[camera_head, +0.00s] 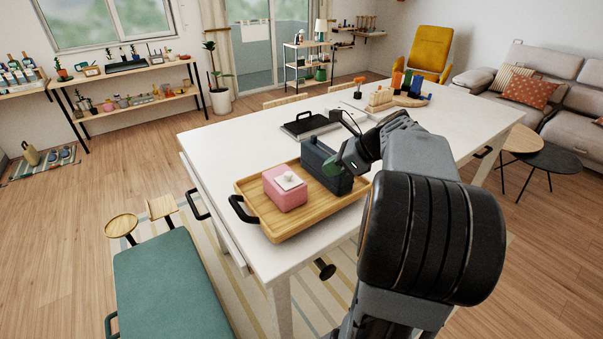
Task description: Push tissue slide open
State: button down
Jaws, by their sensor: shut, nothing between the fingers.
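A pink tissue box (284,199) sits on a wooden tray (275,232) at the near left end of the white table. A small white piece (289,181) with a little raised knob lies on its top; I cannot tell how far it is slid. My gripper (347,165) is to the right of the tissue box, apart from it, close to the upper right side of a dark grey box (322,170). It is shut and holds nothing. Its fingertips are small in the picture, and I cannot tell whether they touch the dark box.
The dark box stands upright on the tray beside the tissue box. The tray has a black handle (243,209) at its left. Behind it on the table (215,148) are a black-handled flat item (304,123) and several coloured blocks. A teal bench (172,285) stands front left.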

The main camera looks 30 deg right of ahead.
aim_at(300, 182)
jog(key=x, duration=0.5)
jog(key=shift+w+f, duration=0.1)
jog(key=shift+w+a, duration=1.05)
jog(key=shift+w, duration=0.05)
jog(key=shift+w+a, duration=0.4)
jog(key=shift+w, duration=0.05)
jog(key=shift+w+p, duration=0.2)
jog(key=shift+p, duration=0.3)
jog(key=w+p, duration=0.1)
jog(key=w, duration=0.2)
jog(key=w+p, duration=0.1)
jog(key=shift+w+a+p, duration=0.2)
jog(key=shift+a+p, duration=0.05)
jog(key=shift+p, duration=0.1)
jog(key=shift+w, duration=0.4)
